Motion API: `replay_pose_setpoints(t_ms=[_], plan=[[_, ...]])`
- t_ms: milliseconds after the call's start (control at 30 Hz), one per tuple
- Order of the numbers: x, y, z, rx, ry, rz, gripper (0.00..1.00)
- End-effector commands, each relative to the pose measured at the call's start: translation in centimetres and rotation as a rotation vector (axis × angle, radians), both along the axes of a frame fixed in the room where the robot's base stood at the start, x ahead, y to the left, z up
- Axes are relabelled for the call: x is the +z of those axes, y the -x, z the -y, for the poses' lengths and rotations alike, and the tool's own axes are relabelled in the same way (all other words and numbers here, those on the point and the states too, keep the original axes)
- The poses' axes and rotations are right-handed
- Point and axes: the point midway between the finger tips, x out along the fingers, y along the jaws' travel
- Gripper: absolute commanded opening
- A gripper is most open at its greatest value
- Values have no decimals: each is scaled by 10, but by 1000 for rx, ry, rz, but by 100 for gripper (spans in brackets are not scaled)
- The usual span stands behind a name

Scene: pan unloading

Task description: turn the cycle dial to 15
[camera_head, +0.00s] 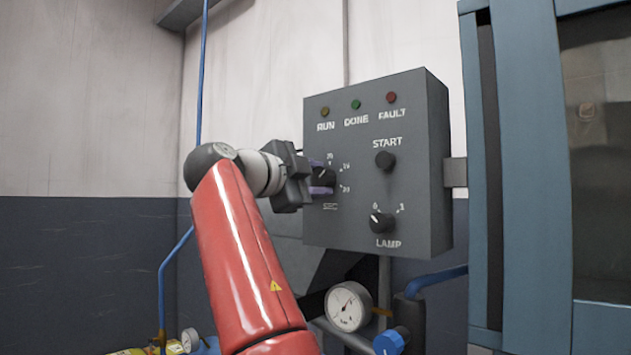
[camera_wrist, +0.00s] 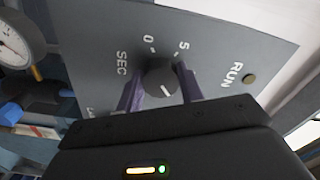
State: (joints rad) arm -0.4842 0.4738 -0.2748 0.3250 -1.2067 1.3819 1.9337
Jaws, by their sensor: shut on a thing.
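The cycle dial (camera_head: 325,177) is a black knob on the grey control box, above the label SEC. In the head view small numbers stand above it and to its right; they are hard to read. My gripper (camera_head: 319,177) reaches it from the left, with its purple fingers shut on the knob, one above and one below. In the wrist view the dial (camera_wrist: 160,76) sits between the two fingers (camera_wrist: 160,88), and 0 and 5 show beyond it. Its white line points toward my gripper's body, slightly right. The marks on that side are hidden there.
The control box (camera_head: 415,225) also carries a START knob (camera_head: 385,160), a LAMP knob (camera_head: 382,222) and three indicator lights in a row above. A pressure gauge (camera_head: 348,306) and blue pipe are below. A blue-framed cabinet (camera_head: 538,180) stands at the right.

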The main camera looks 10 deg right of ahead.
Motion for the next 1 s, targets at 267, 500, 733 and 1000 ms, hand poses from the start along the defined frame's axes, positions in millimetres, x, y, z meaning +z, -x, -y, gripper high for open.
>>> replay_pose_setpoints(t_ms=[267, 500, 733, 1000], plan=[[0, -1, -1, 0, -80, 108, 14], [0, -1, 0, 0, -108, 145, 14], [0, -1, 0, 0, -113, 149, 14], [0, -1, 0, -1, -112, 149, 48]])
